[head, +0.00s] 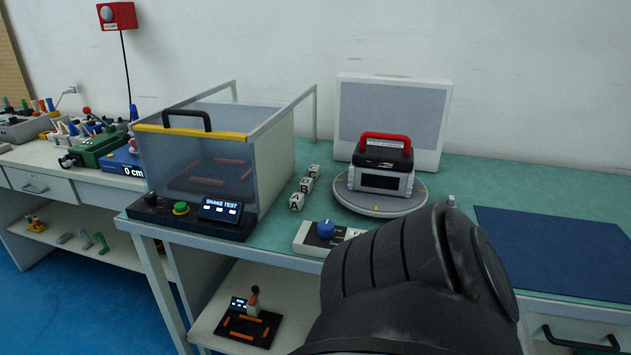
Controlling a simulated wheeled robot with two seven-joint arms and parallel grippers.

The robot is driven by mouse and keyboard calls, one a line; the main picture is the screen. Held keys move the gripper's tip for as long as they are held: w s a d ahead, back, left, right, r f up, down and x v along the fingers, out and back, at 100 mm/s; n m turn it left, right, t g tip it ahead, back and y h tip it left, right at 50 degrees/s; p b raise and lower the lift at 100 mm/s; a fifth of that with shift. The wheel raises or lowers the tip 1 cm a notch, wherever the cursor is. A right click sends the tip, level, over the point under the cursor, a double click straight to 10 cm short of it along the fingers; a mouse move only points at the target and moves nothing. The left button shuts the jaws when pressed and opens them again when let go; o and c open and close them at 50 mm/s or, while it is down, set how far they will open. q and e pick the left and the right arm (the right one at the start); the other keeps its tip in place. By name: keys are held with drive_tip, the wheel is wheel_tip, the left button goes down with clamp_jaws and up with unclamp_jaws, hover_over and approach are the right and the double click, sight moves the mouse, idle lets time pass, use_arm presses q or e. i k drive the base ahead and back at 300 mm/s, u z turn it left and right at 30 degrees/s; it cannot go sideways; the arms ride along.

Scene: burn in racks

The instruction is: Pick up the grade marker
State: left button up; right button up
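Three small white cubes stand in a row on the green bench top, right of the clear box. The front cube (297,202) shows the letter A and the middle cube (306,185) shows B. The back cube (314,171) has a mark too small to read surely. These lettered cubes look like grade markers; I cannot tell which one is meant. Neither of my grippers is in view. A thick black part of my own arm fills the lower middle and hides part of the bench.
A shake test box (200,165) with a yellow-edged lid stands left of the cubes. A red-handled device (384,165) sits on a round turntable (382,208). A blue-knobbed control box (312,239) stands in front. A dark blue mat (555,245) lies bare at right.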

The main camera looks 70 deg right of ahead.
sight(297, 202)
drive_tip(key=z, duration=1)
drive_tip(key=i, duration=0.85)
drive_tip(key=z, duration=0.85)
